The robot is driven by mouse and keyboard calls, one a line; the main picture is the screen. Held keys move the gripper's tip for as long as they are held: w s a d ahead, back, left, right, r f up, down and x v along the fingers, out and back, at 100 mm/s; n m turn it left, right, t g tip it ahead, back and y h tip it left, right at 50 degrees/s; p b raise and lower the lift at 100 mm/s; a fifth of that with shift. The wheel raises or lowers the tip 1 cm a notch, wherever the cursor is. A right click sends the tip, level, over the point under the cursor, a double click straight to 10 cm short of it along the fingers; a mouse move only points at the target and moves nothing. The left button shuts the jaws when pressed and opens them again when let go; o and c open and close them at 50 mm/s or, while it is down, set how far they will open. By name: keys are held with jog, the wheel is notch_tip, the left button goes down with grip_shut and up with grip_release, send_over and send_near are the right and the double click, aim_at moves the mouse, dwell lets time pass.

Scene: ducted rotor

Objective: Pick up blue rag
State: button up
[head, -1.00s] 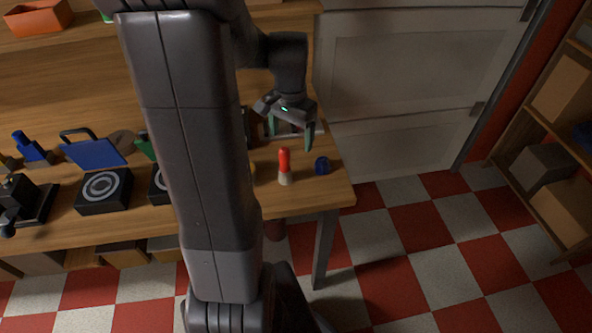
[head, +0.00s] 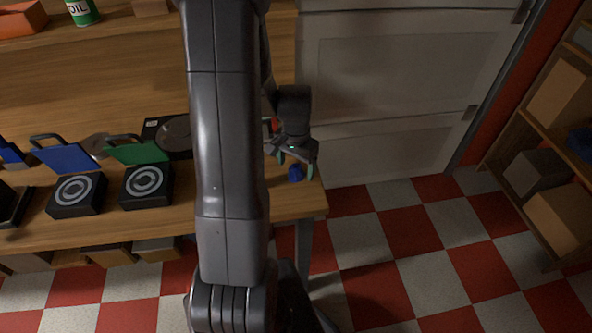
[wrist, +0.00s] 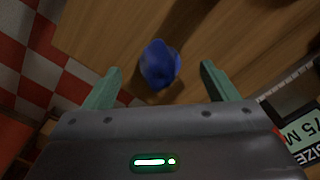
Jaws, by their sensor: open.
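The blue rag (head: 295,174) is a small crumpled bundle on the wooden workbench, near its right end. In the wrist view the rag (wrist: 160,64) lies on bare wood, between and a little beyond the fingertips. My gripper (head: 296,164) is open above the bench, close to the rag, with its green fingers pointing down. In the wrist view the two fingers of my gripper (wrist: 160,76) stand apart on either side of the rag, with gaps on both sides. I cannot tell the exact height left above the bench.
The workbench (head: 290,205) ends just right of the rag, with checkered floor beyond. A red object (head: 275,124) shows partly behind my arm. Black boxes with ring marks (head: 147,186) stand to the left. A labelled dark item (wrist: 298,130) is at the wrist view's right edge.

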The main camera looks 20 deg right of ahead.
aim_at(296, 165)
jog(key=shift+f, duration=0.8)
jog(key=c, duration=1.1)
notch_tip(296, 165, up, 10)
jog(key=shift+r, duration=0.1)
